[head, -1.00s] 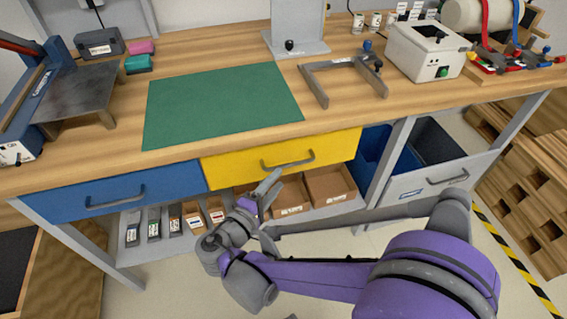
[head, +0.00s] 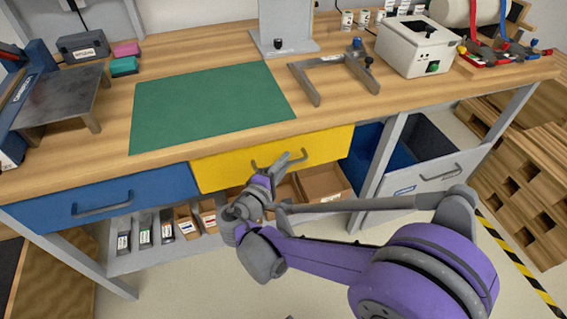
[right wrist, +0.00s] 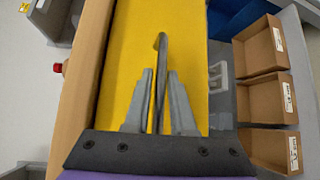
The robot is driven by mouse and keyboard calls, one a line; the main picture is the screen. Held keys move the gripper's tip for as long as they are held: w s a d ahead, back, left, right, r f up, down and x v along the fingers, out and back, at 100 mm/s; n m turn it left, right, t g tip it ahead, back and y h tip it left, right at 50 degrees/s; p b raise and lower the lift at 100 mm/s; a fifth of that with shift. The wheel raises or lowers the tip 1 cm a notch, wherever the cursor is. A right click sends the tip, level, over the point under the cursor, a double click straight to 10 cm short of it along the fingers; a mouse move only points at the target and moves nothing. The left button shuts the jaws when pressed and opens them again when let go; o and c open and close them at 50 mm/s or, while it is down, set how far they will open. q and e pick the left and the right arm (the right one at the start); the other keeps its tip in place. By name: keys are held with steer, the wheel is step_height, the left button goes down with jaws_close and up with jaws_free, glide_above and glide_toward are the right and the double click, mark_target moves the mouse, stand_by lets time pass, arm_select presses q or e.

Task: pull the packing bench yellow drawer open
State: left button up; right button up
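The yellow drawer (head: 215,172) is closed under the front edge of the packing bench (head: 120,178). Its grey bar handle (head: 308,154) is partly hidden by my right gripper (head: 285,161) in the head view. In the right wrist view the yellow front (right wrist: 185,40) fills the middle, and the handle (right wrist: 161,48) runs between the two fingers of my right gripper (right wrist: 160,75). The fingers stand apart on either side of the handle, with narrow yellow gaps showing. My left gripper is not in view.
A blue drawer (head: 150,190) is closed to the left. A grey bin drawer (head: 432,172) stands to the right. Small cardboard boxes (head: 322,182) sit on the shelf below. A green mat (head: 210,105) and a grey frame (head: 310,85) lie on the bench top.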

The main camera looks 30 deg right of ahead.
jaws_close()
stand_by(1.1)
